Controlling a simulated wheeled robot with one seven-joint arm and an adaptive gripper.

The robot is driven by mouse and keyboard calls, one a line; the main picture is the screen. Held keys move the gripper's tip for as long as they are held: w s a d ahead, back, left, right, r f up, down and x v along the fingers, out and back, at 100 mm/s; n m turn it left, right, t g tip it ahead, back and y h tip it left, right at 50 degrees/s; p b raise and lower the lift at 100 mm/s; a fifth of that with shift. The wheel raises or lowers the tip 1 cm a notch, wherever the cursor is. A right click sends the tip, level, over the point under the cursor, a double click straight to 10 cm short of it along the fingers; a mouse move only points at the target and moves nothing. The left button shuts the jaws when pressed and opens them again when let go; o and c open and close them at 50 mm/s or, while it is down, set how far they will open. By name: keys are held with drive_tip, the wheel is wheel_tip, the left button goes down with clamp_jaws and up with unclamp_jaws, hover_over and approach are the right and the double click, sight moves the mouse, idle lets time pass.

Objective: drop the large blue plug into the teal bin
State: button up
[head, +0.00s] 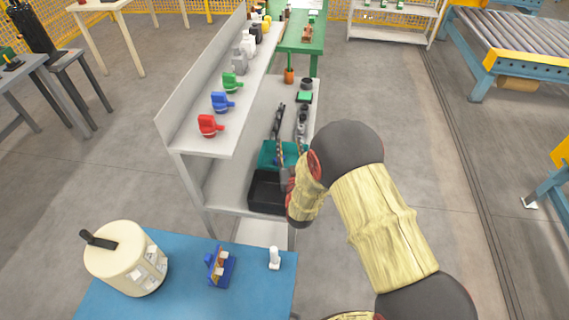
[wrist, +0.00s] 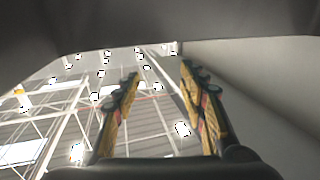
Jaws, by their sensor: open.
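A blue plug-like piece (head: 221,101) stands on the upper board of the white shelf unit, between a red one and a green one. I take it for the large blue plug, though its size against other plugs is hard to judge. The teal bin (head: 267,154) is on the lower board, partly hidden by my arm and gripper. My gripper (wrist: 160,75) is open, with nothing seen between its fingers in the wrist view. In the head view it is beside the teal bin and black bin, below the upper board; its exact height is unclear.
The red piece (head: 209,125) and green piece (head: 232,83) flank the blue one. A black bin (head: 266,190) sits in front of the teal bin. A blue table (head: 185,294) holds a cream canister (head: 126,262), a blue block (head: 220,267) and a small white piece (head: 274,258).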

wheel_tip(320, 180, up, 10)
idle(0.7)
idle(0.4)
drive_tip(key=s+d+r+g, duration=0.6)
drive_tip(key=s+d+r, duration=0.1)
drive_tip(key=s+r, duration=0.4)
drive_tip(key=s+d+g, duration=0.3)
drive_tip(key=s, duration=1.1)
drive_tip(key=s+d+r+g+h, duration=0.1)
drive_tip(key=s+d+g, duration=0.2)
drive_tip(key=s, duration=1.2)
drive_tip(key=shift+s+d+m, duration=0.3)
drive_tip(key=shift+d+m, duration=0.1)
drive_tip(key=shift+d, duration=0.35)
